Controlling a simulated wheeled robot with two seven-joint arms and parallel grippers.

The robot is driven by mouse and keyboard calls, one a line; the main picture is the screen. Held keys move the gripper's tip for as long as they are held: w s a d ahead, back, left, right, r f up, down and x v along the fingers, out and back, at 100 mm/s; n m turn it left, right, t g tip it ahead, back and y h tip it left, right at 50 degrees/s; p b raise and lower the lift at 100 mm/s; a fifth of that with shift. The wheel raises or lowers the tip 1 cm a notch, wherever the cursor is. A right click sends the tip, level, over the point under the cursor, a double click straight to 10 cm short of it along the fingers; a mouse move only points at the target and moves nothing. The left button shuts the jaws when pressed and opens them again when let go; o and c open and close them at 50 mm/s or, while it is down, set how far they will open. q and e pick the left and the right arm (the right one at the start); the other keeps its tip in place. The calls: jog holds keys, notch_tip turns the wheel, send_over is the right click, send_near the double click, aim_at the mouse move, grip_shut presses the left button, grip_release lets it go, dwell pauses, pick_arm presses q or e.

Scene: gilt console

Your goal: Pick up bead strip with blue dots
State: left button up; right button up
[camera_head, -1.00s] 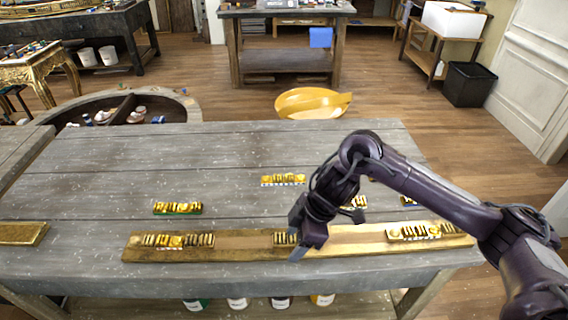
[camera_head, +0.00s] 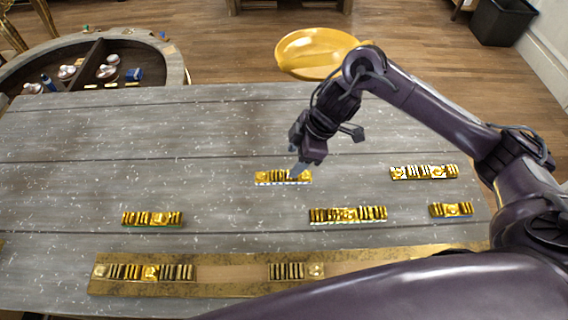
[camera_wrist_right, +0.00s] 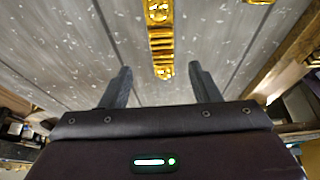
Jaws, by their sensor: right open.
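Several gold bead strips lie on the grey table. A short strip at the right (camera_head: 450,210) shows a blue lower edge. Another strip (camera_head: 283,178), with pale dots along its near edge, lies below my right gripper (camera_head: 325,152); the dots' exact colour is hard to tell. My right gripper is open and empty, above the table near this strip's right end. In the right wrist view a gold strip (camera_wrist_right: 161,45) runs lengthwise, its near end by the gap between the two open fingers (camera_wrist_right: 160,72). My left gripper is not in view.
A green-edged strip (camera_head: 152,219) lies at left, others at centre (camera_head: 348,215) and right (camera_head: 424,172). A long gilt board (camera_head: 230,270) holds more strips along the front; my arm covers its right part. A yellow bowl (camera_head: 318,55) stands beyond the table.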

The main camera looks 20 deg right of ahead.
aim_at(285, 173)
jog(key=x, duration=0.1)
jog(key=p+x, duration=0.1)
jog(key=x, duration=0.1)
jog(key=shift+s+a, duration=0.15)
jog(key=shift+s, duration=0.2)
jog(key=x, duration=0.3)
jog(key=shift+w+f+p, duration=0.2)
jog(key=shift+p, duration=0.15)
jog(key=shift+f, duration=0.1)
jog(key=c, duration=0.8)
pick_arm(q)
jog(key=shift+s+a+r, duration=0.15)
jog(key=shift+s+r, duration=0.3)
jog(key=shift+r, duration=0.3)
pick_arm(e)
jog(key=c, duration=0.3)
